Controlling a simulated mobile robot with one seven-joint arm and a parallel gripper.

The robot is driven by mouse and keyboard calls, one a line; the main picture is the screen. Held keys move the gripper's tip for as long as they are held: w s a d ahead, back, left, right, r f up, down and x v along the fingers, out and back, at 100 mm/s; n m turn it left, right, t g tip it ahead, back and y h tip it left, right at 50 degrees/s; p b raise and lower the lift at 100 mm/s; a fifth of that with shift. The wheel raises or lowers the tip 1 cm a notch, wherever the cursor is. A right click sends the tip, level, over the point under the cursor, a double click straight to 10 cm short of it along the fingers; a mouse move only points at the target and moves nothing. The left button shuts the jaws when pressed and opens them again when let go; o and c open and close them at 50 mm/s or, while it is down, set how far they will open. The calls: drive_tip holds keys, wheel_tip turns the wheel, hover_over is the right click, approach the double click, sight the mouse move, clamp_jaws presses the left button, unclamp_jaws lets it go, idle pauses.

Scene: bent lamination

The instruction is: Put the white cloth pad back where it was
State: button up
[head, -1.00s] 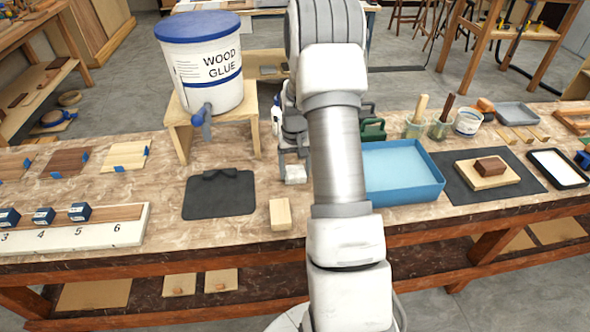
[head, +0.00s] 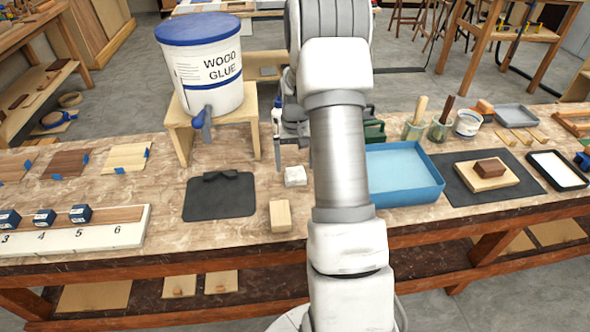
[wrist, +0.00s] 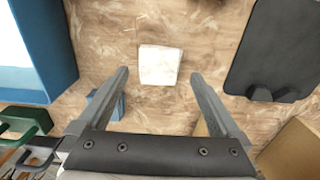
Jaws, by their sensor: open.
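The white cloth pad (head: 295,176) lies flat on the workbench, between the dark mat and the blue tray, just behind a small wooden block. It also shows in the wrist view (wrist: 159,65), lying on the bench with nothing touching it. My gripper (head: 291,152) is behind and above the pad in the head view, partly hidden by my arm. In the wrist view my gripper (wrist: 158,76) has its two fingers spread wide and empty, with the pad in line with the gap between them.
The dark mat (head: 220,203) is left of the pad and the wooden block (head: 280,216) is in front. The blue tray (head: 420,197) is to the right. The glue bucket (head: 203,75) stands on a wooden stand (head: 180,135) at back left. Bare bench surrounds the pad.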

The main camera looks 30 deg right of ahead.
sight(295, 173)
wheel_tip(295, 173, up, 8)
drive_tip(key=s+a+r+n+t, duration=0.1)
drive_tip(key=s+a+r, duration=0.2)
drive_tip(key=a+r, duration=0.35)
drive_tip(key=s+a+r+n+t, duration=0.1)
drive_tip(key=s+a+r, duration=0.3)
drive_tip(key=a+r, duration=0.3)
drive_tip(key=s+a+r+n+t+p, duration=0.1)
drive_tip(key=s+a+r, duration=0.2)
drive_tip(key=s, duration=0.5)
drive_tip(key=s+a+r+n+t+p, duration=0.1)
drive_tip(key=s+a+r+n+t, duration=0.1)
drive_tip(key=s+a, duration=0.4)
drive_tip(key=shift+s+a+r+t, duration=0.3)
drive_tip(key=shift+s+r, duration=0.2)
drive_tip(key=shift+s, duration=0.55)
